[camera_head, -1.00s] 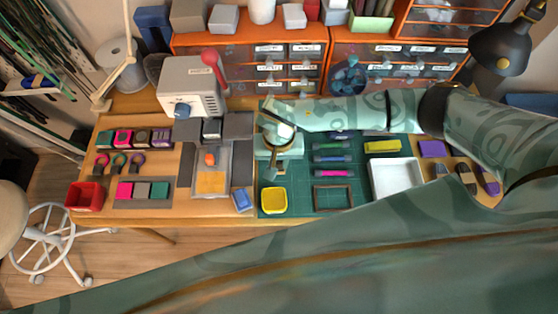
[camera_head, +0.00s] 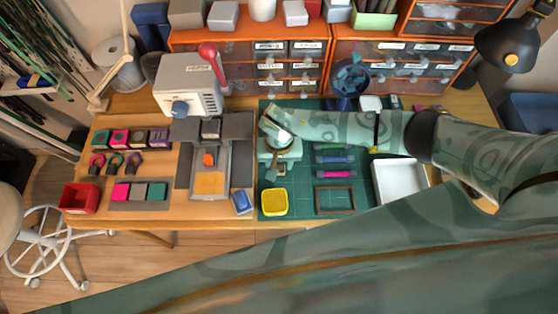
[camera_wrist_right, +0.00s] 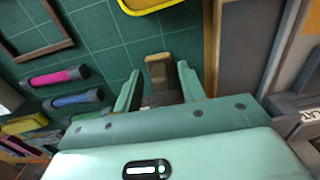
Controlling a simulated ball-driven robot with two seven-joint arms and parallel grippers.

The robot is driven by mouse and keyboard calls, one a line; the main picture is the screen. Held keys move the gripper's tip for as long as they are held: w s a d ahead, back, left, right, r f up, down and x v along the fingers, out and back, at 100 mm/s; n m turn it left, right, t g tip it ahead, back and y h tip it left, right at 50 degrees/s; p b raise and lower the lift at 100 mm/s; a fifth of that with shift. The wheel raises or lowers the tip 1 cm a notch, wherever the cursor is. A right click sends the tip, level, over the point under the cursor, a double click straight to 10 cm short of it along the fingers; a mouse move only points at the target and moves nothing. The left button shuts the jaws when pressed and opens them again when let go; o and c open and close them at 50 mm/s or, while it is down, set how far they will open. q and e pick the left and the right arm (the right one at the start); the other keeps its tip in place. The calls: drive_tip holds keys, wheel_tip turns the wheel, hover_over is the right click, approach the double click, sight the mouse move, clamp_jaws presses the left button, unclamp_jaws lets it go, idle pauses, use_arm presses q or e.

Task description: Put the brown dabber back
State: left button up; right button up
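A small brown block, which looks like the brown dabber (camera_wrist_right: 158,72), stands or lies on the green cutting mat (camera_wrist_right: 103,32); which of the two I cannot tell. In the right wrist view it is between the two fingers of my right gripper (camera_wrist_right: 160,88), with a gap on each side, so the gripper is open and not holding it. In the head view the dabber (camera_head: 281,168) shows just below my right gripper (camera_head: 278,158) at the mat's left part. My left gripper is not in view.
A yellow tray (camera_head: 274,202) sits close in front of the dabber. A dark frame (camera_head: 335,213), several coloured tubes (camera_head: 334,160) and a white tray (camera_head: 378,182) lie to the right. The grey press (camera_head: 209,182) stands left. Drawers (camera_head: 288,48) line the back.

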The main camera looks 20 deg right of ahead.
drive_tip(key=shift+r, duration=0.35)
wheel_tip(320, 180, up, 12)
drive_tip(key=p, duration=0.3)
drive_tip(key=shift+f, duration=0.15)
